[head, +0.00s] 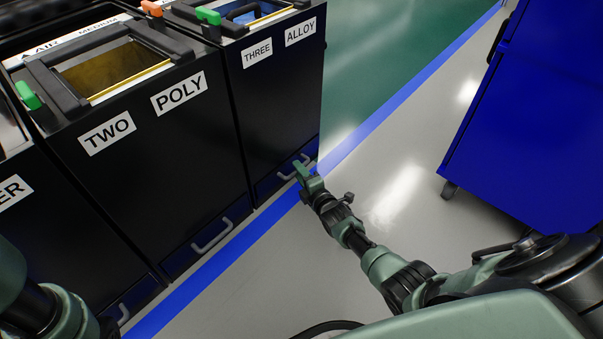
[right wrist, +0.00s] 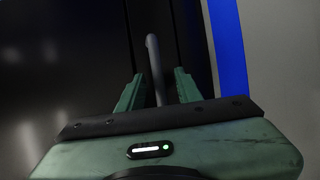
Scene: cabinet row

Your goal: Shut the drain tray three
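The cabinet labelled THREE (head: 268,100) stands at the back of the row. Its drain tray (head: 268,187) is the low front panel with a grey bar handle (head: 285,176). From here I cannot tell whether the tray stands slightly out. My right gripper (head: 302,170) is at this handle, low near the floor. In the right wrist view, the handle (right wrist: 154,62) runs between the two green fingers (right wrist: 158,88), which are apart with gaps on both sides. My left arm shows at the lower left, but its gripper is out of view.
The cabinet labelled TWO (head: 150,170) stands nearer, with its own low tray handle (head: 212,236). A blue wheeled cabinet (head: 530,120) stands at the right. Grey floor (head: 400,180) lies clear between them, with a blue stripe (head: 375,115) along the row.

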